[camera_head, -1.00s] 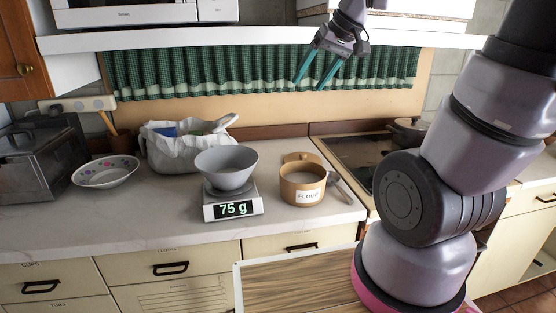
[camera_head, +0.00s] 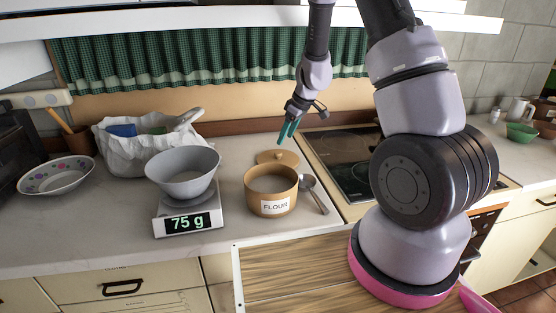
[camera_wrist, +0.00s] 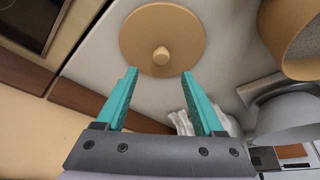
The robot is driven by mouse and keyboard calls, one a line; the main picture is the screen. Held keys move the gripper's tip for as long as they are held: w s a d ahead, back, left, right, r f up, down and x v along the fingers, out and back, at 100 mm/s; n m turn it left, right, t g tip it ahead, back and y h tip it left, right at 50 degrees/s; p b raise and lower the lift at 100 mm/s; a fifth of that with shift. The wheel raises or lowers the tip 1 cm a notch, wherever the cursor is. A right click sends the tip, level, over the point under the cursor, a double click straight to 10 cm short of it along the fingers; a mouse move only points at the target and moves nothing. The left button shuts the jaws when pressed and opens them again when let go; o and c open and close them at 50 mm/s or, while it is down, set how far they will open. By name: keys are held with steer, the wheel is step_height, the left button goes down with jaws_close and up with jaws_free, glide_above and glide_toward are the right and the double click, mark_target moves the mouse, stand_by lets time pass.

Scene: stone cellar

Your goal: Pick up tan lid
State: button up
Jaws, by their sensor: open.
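The tan lid (camera_head: 279,157) is a round disc with a small knob, lying on the counter just behind the tan flour canister (camera_head: 270,191). In the wrist view the lid (camera_wrist: 162,36) lies knob up, ahead of the fingertips, with its knob near the middle between them. My gripper (camera_head: 288,132) has teal fingers and hangs above the lid, pointing down. In the wrist view my gripper (camera_wrist: 160,74) is open with nothing between its fingers. The canister is open at the top and labelled FLOUR.
A grey bowl (camera_head: 183,172) sits on a scale (camera_head: 188,221) reading 75 g, left of the canister. A spoon (camera_head: 315,195) lies at the canister's right. A white bag (camera_head: 148,150) stands behind the scale. A dark hob (camera_head: 346,163) is to the right.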

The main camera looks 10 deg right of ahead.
mark_target(279, 152)
steer(key=x, duration=0.7)
steer(key=shift+a+f, duration=0.1)
steer(key=shift+f, duration=0.15)
jaws_close()
